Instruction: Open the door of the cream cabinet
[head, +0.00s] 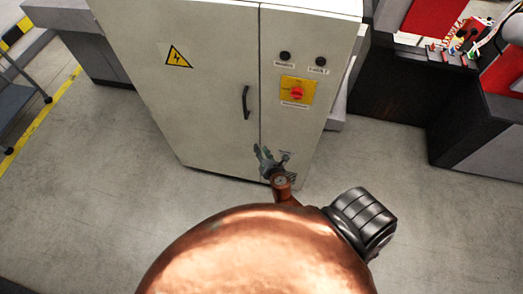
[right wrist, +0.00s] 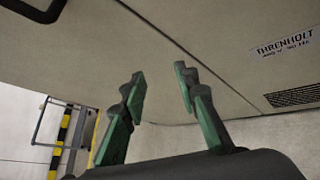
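The cream cabinet (head: 200,95) stands upright in front of me in the head view. Its wide left door carries a yellow warning triangle and a dark vertical handle (head: 246,101) near the seam with the right panel. The door looks shut. My right gripper (head: 270,160) is in front of the cabinet's lower part, below and right of the handle. In the right wrist view its green-padded fingers (right wrist: 160,95) are apart with nothing between them. The handle (right wrist: 38,8) shows at the top left there, clear of the fingers. My left gripper is not in view.
The right panel has two black knobs and a red switch on a yellow plate (head: 297,92). A dark machine with red parts (head: 440,70) stands at the right. A grey cart (head: 18,100) is at the far left. The floor left of the cabinet's front is clear.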

